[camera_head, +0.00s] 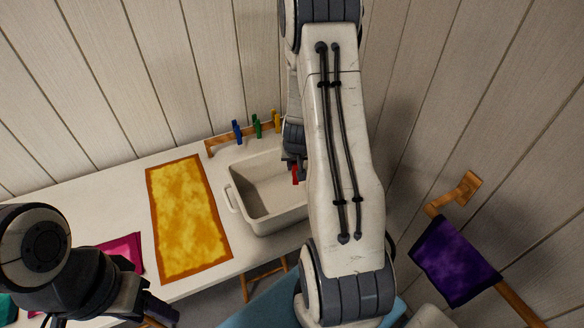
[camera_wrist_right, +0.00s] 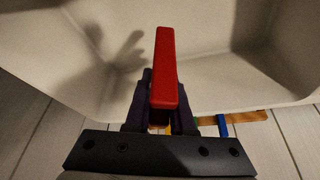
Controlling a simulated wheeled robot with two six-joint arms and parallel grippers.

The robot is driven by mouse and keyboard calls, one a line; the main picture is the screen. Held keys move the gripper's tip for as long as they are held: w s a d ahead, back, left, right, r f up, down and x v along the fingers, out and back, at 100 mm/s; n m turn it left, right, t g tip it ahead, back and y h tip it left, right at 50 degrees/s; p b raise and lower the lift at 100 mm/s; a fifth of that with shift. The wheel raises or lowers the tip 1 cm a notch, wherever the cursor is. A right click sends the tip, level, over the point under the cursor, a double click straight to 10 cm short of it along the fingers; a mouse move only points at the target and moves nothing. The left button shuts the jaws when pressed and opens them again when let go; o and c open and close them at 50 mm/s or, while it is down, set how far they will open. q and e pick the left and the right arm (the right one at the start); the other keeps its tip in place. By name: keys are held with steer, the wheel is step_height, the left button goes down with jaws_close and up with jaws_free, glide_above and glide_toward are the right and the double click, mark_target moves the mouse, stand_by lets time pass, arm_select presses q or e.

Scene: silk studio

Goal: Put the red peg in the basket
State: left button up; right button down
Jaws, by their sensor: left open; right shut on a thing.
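The red peg (camera_head: 296,174) is between the fingers of my right gripper (camera_head: 291,162), at the right side of the cream basket (camera_head: 262,217). In the right wrist view the red peg (camera_wrist_right: 165,68) sticks out of the dark fingers of my right gripper (camera_wrist_right: 150,105), with the pale wall of the basket (camera_wrist_right: 75,60) behind it. The gripper is shut on the peg. My arm hides part of the basket's right side in the head view. My left gripper (camera_head: 158,308) is open, low at the left, away from the basket.
A wooden rail (camera_head: 222,143) with blue (camera_head: 237,132), green (camera_head: 257,126) and yellow (camera_head: 277,121) pegs stands behind the basket. A yellow cloth with a brown border (camera_head: 187,217) lies left of it. A purple cloth (camera_head: 453,262) hangs on a wooden rail at the right.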

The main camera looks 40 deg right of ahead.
steer(key=f, duration=0.2)
steer(key=f+b, duration=0.1)
steer(key=f, duration=0.1)
steer(key=shift+w+a, duration=0.25)
steer(key=shift+w, duration=0.05)
steer(key=shift+f, duration=0.3)
steer(key=shift+f, duration=0.1)
steer(key=shift+f+b, duration=0.55)
steer(key=shift+b, duration=0.05)
steer(key=c, duration=0.8)
jaws_free()
steer(key=shift+o, duration=0.2)
